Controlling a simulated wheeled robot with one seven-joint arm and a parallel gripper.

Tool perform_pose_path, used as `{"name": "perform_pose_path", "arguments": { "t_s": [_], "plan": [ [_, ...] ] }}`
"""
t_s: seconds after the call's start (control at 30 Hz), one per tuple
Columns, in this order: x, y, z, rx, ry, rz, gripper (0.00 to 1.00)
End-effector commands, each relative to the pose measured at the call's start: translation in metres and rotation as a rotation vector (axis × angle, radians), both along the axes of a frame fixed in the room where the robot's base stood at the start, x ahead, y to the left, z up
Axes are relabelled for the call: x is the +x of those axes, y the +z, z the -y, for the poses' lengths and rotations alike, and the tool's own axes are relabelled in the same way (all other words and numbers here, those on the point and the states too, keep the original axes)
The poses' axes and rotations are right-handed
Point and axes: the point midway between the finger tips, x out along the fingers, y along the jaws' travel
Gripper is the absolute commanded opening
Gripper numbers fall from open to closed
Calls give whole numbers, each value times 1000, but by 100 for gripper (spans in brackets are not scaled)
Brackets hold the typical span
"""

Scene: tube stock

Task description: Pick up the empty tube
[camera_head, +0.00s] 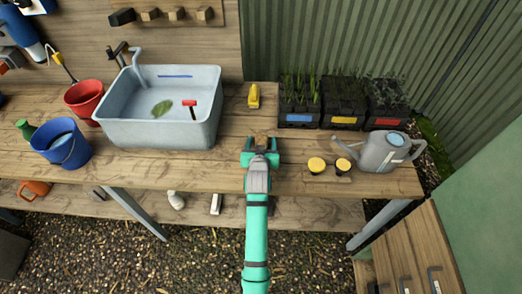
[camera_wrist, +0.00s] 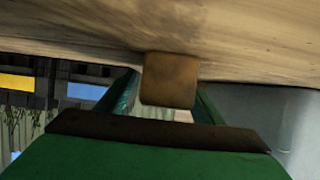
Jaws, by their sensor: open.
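A small brown, square-sided object (camera_head: 261,137), which looks like the tube, is on the wooden bench in front of the sink and seedling trays. Its square brown face (camera_wrist: 169,80) shows in the wrist view. I cannot see inside it. My gripper (camera_head: 261,146) is open at this spot, with its green fingers (camera_wrist: 163,100) on either side of the brown object. Whether the fingers touch it I cannot tell. The gripper body hides part of it.
A grey sink (camera_head: 160,130) stands to the left, with blue (camera_head: 70,152) and red buckets (camera_head: 84,98). Black seedling trays (camera_head: 345,112) stand behind right.

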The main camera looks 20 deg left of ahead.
Motion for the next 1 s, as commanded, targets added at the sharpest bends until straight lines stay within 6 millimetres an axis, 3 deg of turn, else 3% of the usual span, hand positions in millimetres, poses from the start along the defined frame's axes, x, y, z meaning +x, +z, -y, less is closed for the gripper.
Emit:
{"name": "perform_pose_path", "arguments": {
  "t_s": [0.07,0.23,0.67,0.9,1.0],
  "plan": [
    [0,0,0,0,0,0,56],
    [0,0,0,0,0,0,17],
    [0,6,0,1,0,3,17],
    [1,35,1,1,-1,6,17],
    [-17,52,1,0,0,5,17]
  ]
}}
